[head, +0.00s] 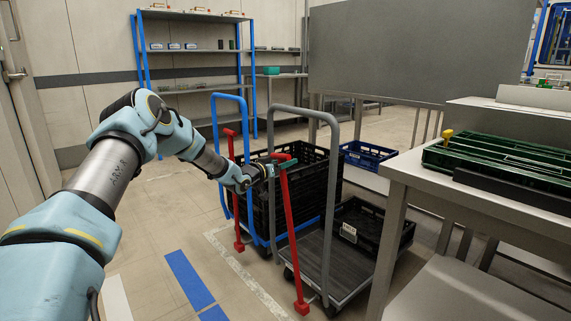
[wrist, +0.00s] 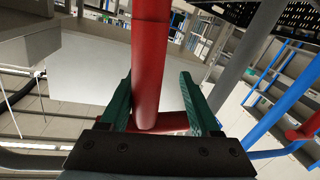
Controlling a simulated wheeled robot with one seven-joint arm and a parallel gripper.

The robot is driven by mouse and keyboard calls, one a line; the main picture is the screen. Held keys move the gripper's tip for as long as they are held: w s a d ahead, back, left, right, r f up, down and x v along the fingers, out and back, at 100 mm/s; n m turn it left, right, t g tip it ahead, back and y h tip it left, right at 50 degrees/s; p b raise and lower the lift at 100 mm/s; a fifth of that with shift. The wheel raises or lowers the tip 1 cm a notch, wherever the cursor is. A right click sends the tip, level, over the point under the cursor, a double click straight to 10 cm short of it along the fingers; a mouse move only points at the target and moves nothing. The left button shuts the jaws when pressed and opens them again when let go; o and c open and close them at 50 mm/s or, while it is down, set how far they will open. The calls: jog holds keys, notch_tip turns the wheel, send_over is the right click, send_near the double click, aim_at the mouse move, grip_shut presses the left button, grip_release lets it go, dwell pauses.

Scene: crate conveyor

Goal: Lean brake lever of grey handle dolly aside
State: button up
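The grey handle dolly (head: 332,195) stands in the middle of the head view, its dark deck bearing a black crate (head: 385,232). Its red brake lever (head: 289,225) rises from a foot near the floor to a short crossbar and tilts slightly left at the top. My gripper (head: 280,164) is at the lever's upper end. In the wrist view the red lever (wrist: 149,60) stands between the green fingers of my gripper (wrist: 157,90). It is close to the left finger, with a gap to the right finger. The fingers are apart.
A blue handle dolly (head: 216,150) with its own red lever (head: 234,190) and tall black crates stands just left. A steel table (head: 395,200) with green trays is at the right. Shelves (head: 190,50) and a blue crate (head: 367,155) are behind. The floor in front left is clear.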

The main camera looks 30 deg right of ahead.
jog(key=shift+s, duration=0.2)
jog(key=v, duration=1)
jog(key=shift+a+p, duration=0.3)
jog(key=shift+a+r, duration=0.1)
dwell(0.4)
jog(key=s+a+n+y, duration=0.3)
jog(key=a+y, duration=0.4)
jog(key=a, duration=0.7)
jog(key=s+a+n+y, duration=0.25)
jog(key=a+y, duration=0.35)
jog(key=a, duration=0.8)
jog(key=s+a+r+n+g+y, duration=0.1)
jog(key=s+a+n+g+y, duration=0.1)
jog(key=s+a, duration=0.7)
jog(key=s+a+r+n+g+y, duration=0.1)
jog(key=s+a+n+g, duration=0.15)
jog(key=s+a, duration=0.65)
jog(key=s+d+r+p, duration=0.1)
jog(key=r+p, duration=1)
jog(key=s+d+r+p, duration=0.2)
jog(key=r+p, duration=0.9)
jog(key=shift+s+d+p, duration=0.2)
jog(key=shift+p, duration=0.15)
